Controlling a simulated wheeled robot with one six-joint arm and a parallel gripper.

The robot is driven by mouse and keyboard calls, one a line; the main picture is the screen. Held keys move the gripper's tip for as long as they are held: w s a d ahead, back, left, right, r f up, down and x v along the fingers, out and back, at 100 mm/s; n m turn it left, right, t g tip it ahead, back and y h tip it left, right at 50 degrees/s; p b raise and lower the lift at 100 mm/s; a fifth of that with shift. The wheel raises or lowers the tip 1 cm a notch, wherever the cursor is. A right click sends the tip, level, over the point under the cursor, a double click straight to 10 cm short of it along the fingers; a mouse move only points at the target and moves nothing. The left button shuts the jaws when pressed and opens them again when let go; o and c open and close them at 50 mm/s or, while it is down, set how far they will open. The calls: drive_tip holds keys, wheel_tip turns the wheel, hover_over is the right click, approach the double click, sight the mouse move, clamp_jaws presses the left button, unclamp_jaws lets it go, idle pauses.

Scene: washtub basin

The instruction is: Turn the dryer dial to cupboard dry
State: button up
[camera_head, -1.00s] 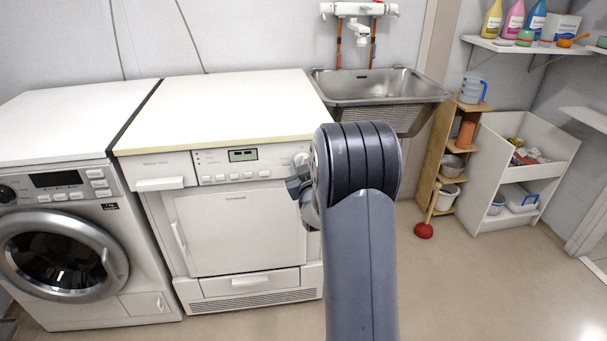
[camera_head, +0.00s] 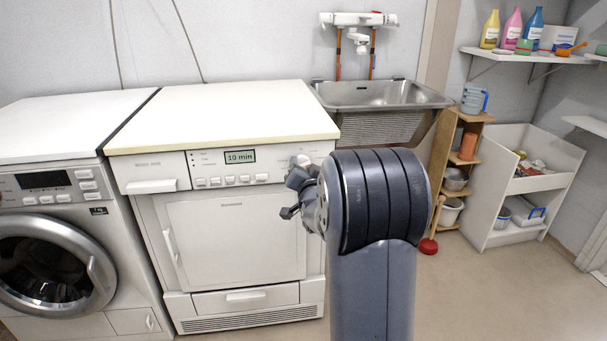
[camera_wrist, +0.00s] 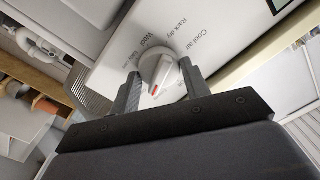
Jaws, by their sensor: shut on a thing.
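The dryer (camera_head: 232,235) is white, with a front panel whose display (camera_head: 240,156) reads "10 min". Its dial (camera_wrist: 157,68) is a round light knob with a red mark on the side towards my gripper in the wrist view. Labels around it include "Cool air" and "Rack dry"; I cannot make out "cupboard dry". My gripper (camera_wrist: 161,84) has one finger on each side of the dial and is shut on it. In the head view my gripper (camera_head: 295,186) is at the panel's right end, and my arm hides part of it.
A washing machine (camera_head: 52,255) stands to the left of the dryer. A metal basin (camera_head: 385,94) is behind on the right, beside a wooden shelf (camera_head: 466,150) and a white bin unit (camera_head: 530,190). The dryer's top (camera_head: 225,112) is clear.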

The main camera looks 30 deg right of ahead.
drive_tip(key=shift+m+b, duration=0.35)
drive_tip(key=shift+m, duration=0.55)
drive_tip(key=o, duration=1)
drive_tip(key=p+v, duration=0.1)
drive_tip(key=v, duration=0.9)
drive_tip(key=shift+s, duration=0.4)
